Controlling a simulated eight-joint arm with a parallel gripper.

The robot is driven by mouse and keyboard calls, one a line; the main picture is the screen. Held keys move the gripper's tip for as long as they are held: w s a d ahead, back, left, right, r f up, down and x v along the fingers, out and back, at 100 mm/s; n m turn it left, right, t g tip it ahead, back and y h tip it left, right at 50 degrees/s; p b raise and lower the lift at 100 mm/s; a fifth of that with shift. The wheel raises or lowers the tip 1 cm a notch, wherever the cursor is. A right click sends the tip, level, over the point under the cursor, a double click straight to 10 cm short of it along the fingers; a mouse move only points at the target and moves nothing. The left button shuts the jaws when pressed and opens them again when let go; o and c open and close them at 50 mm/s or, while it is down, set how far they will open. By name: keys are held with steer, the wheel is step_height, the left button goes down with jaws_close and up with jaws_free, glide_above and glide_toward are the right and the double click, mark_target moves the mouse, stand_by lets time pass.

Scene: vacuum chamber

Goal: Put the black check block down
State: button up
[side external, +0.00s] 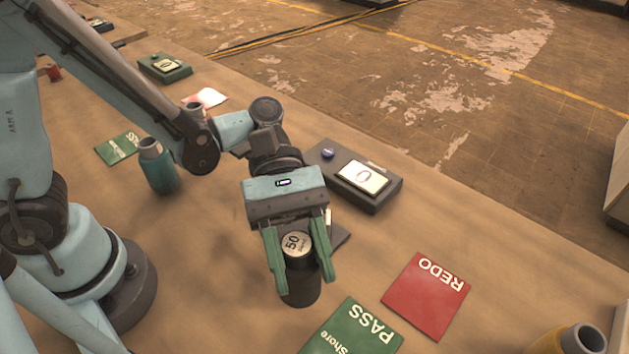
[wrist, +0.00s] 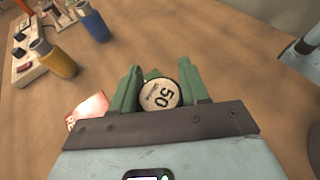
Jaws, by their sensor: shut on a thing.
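The black check block (side external: 298,245) is a dark cylinder with a pale round top marked 50. My gripper (side external: 304,280) is shut on it, with a green finger on each side. The block is upright or nearly so, just behind the green PASS mat; I cannot tell whether its base touches the table. In the wrist view the block's 50 face (wrist: 160,95) shows between the fingers (wrist: 160,88), and its lower body is hidden.
A red REDO mat (side external: 427,294) and a green PASS mat (side external: 352,330) lie in front. A dark scale (side external: 378,196) reading 0 stands behind. A teal bottle (side external: 159,168) is left, and a yellow bottle (side external: 577,340) front right. Bare table lies between the scale and REDO mat.

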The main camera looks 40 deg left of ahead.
mark_target(310, 290)
steer(key=shift+w+a+f, duration=0.1)
steer(key=shift+w+f, duration=0.15)
steer(key=shift+w, duration=0.15)
steer(key=shift+f, duration=2)
steer(key=o, duration=1.3)
steer(key=shift+f, duration=0.1)
steer(key=shift+c, duration=0.2)
steer(key=v, duration=0.6)
steer(key=shift+o, duration=0.3)
steer(key=shift+w+a+r, duration=0.25)
steer(key=shift+a+r, duration=0.05)
steer(key=shift+a, duration=0.05)
steer(key=o, duration=0.4)
steer(key=shift+w+a+r, duration=0.1)
steer(key=shift+a, duration=0.15)
